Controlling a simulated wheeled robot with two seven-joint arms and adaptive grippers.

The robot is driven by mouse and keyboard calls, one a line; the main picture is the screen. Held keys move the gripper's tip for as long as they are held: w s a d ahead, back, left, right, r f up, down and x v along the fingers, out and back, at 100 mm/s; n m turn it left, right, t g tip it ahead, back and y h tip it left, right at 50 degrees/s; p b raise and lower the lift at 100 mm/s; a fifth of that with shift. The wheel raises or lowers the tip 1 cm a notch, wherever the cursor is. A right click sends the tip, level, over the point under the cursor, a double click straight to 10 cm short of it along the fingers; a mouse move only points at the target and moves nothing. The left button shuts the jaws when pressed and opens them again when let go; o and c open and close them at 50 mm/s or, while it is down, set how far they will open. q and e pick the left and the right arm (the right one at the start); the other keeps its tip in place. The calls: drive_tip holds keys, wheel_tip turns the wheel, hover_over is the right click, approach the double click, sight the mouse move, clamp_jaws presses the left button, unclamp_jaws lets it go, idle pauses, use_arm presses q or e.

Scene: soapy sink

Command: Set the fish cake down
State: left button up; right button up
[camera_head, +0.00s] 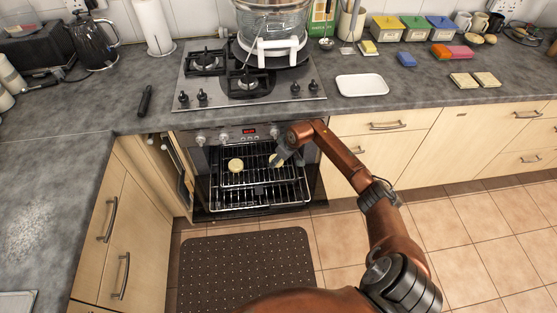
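One round, pale fish cake (236,165) lies on the wire rack (256,196) of the open oven, left of my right gripper. My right gripper (277,160) reaches down from the right to the rack inside the oven. A second pale round piece (272,159), seemingly another fish cake, shows at its fingertips, partly hidden by the gripper. It is too small to tell whether the fingers are closed on it or whether it touches the rack. My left gripper is not in view.
The oven sits under a gas hob (252,84) bearing a glass steamer (272,25). A white tray (362,85) is on the counter to the right, with colored boxes and sponges behind. A dark perforated mat (246,262) lies on the floor before the oven.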

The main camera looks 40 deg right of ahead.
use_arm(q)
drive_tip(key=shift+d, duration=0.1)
use_arm(e)
drive_tip(key=o, duration=1.2)
drive_tip(key=shift+f, duration=0.15)
drive_tip(key=shift+c, duration=0.2)
drive_tip(key=shift+r, duration=0.25)
use_arm(q)
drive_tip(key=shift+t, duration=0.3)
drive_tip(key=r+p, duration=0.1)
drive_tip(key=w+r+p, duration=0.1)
drive_tip(key=p, duration=0.1)
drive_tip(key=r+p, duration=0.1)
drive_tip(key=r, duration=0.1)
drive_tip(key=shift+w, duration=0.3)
use_arm(e)
drive_tip(key=v, duration=1.2)
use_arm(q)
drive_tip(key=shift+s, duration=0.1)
